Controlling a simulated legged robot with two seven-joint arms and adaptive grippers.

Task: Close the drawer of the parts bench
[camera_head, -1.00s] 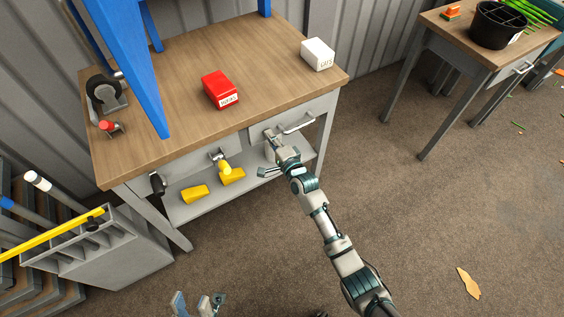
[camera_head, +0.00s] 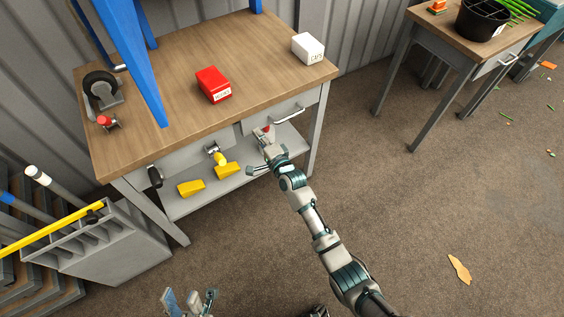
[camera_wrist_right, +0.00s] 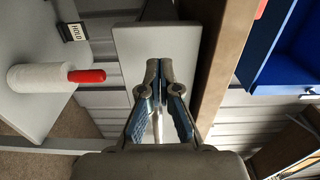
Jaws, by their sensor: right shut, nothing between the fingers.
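The parts bench (camera_head: 150,132) has a brown wooden top and a grey frame. Its drawer (camera_head: 252,124), with a grey front and a bar handle (camera_head: 289,116), sits under the right part of the top. No open drawer interior shows in the head view. My right gripper (camera_head: 265,147) is shut and empty, just below and in front of the drawer's left part. In the right wrist view its fingertips (camera_wrist_right: 165,66) overlap a grey panel; whether they touch it I cannot tell. My left gripper (camera_head: 190,303) is at the bottom edge, partly cut off, its fingers apart.
A red box (camera_head: 213,85) and a white box (camera_head: 308,47) lie on the top. Yellow parts (camera_head: 191,188) lie on the lower shelf. A white bottle with a red tip (camera_wrist_right: 86,76) is beside my right gripper.

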